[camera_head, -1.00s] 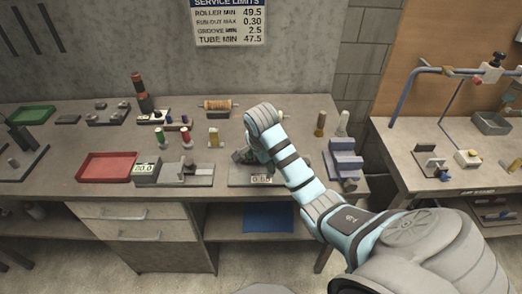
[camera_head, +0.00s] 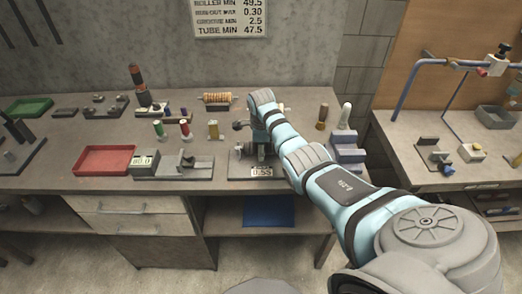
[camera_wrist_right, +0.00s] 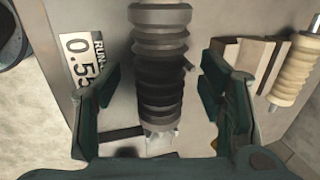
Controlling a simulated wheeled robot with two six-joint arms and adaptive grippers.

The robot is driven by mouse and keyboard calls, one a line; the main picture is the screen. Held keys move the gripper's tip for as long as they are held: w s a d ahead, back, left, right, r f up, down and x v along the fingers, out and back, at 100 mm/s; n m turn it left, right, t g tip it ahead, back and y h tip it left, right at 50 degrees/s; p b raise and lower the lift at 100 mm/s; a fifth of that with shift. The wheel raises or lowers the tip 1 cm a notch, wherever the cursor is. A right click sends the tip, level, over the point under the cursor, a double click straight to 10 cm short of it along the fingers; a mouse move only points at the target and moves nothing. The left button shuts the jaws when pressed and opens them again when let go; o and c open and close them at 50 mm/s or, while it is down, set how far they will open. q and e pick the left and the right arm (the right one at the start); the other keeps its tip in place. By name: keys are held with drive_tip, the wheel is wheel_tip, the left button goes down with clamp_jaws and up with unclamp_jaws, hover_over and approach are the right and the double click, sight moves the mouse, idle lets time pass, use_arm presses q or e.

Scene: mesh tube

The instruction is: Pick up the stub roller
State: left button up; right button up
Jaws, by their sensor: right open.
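A ribbed roller, grey with a darker middle (camera_wrist_right: 160,72), stands out between the fingers of my right gripper (camera_wrist_right: 160,105) in the right wrist view. The fingers are open, one on each side, with gaps to the roller. It lies over the grey run-out gauge, whose display (camera_wrist_right: 77,57) reads 0.55; the display also shows in the head view (camera_head: 262,171). There my right wrist covers most of the gauge and the roller. A cream ribbed roller (camera_wrist_right: 295,68) lies to the right in the wrist view. No label shows which is the stub roller. My left gripper is out of view.
A grey block with a cream V-shaped rest (camera_wrist_right: 243,57) is right of the right finger. On the bench are a red tray (camera_head: 104,160), a grey fixture (camera_head: 186,168), small spools and a copper-coloured roller (camera_head: 217,97). Bare bench lies behind the red tray.

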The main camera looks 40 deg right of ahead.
drive_tip(key=shift+f, duration=0.15)
clamp_jaws()
